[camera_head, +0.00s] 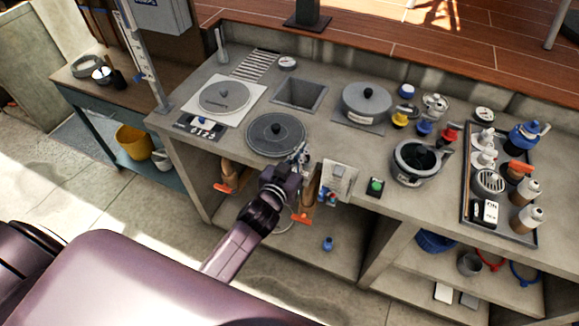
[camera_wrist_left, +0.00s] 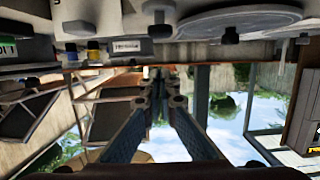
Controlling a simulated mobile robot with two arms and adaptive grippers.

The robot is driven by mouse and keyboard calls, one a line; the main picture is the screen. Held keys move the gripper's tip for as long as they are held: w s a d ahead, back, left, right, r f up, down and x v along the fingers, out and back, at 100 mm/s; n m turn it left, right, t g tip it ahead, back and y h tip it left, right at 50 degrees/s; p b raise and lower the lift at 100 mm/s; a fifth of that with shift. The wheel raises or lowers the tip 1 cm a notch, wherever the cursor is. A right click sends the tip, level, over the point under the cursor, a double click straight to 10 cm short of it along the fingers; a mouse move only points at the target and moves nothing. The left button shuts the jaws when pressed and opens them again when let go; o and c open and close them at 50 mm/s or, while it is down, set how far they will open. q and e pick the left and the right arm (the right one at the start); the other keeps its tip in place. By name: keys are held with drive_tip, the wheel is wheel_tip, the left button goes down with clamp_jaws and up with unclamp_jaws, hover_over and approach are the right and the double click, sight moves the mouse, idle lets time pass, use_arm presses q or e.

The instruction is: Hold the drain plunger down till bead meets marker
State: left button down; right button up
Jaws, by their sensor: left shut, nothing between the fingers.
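My left gripper (camera_head: 301,153) is shut and empty beside the right edge of a dark round lid with a black knob (camera_head: 276,134) on the counter; I cannot tell whether it touches. Its closed fingers also show in the left wrist view (camera_wrist_left: 163,90). I cannot tell for sure which fitting is the drain plunger; several black-knobbed round covers stand here, including a grey one on a white plate (camera_head: 224,97). An upright post with a pale marked scale (camera_head: 143,55) stands at the counter's left corner. Its bead and marker are too small to make out. My right gripper is not in view.
A square sink opening (camera_head: 300,94) lies behind the dark lid. A green-button box (camera_head: 375,187) and a dark-mouthed pot (camera_head: 417,160) stand to the right. A tray of bottles (camera_head: 468,205) is farther right. Orange handles (camera_head: 302,218) hang below the front edge.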

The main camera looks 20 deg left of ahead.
use_arm(q)
drive_tip(key=b+v, duration=0.2)
drive_tip(key=v, duration=0.7)
drive_tip(key=shift+a+f, duration=0.1)
drive_tip(key=s+f+g+b, duration=0.15)
drive_tip(key=s+f, duration=0.25)
drive_tip(key=f, duration=0.8)
drive_tip(key=s+f+m+g, duration=0.1)
drive_tip(key=s+f+g, duration=0.25)
drive_tip(key=f, duration=0.85)
drive_tip(key=s+f+g+b, duration=0.15)
drive_tip(key=s+f, duration=0.25)
drive_tip(key=f, duration=0.8)
drive_tip(key=s+a+f+g, duration=0.1)
drive_tip(key=s+f+g, duration=0.1)
drive_tip(key=s+f, duration=0.5)
drive_tip(key=s+a+f+g+b, duration=0.1)
drive_tip(key=s+a+f+g, duration=0.1)
drive_tip(key=s+f, duration=0.5)
drive_tip(key=s+a+f+m+g+b, duration=0.1)
drive_tip(key=s+f+g, duration=0.3)
drive_tip(key=s, duration=1.2)
wheel_tip(320, 180, down, 3)
drive_tip(key=shift+s+a+f+y, duration=0.15)
drive_tip(key=shift+s+a+y, duration=0.15)
drive_tip(key=shift+a, duration=0.3)
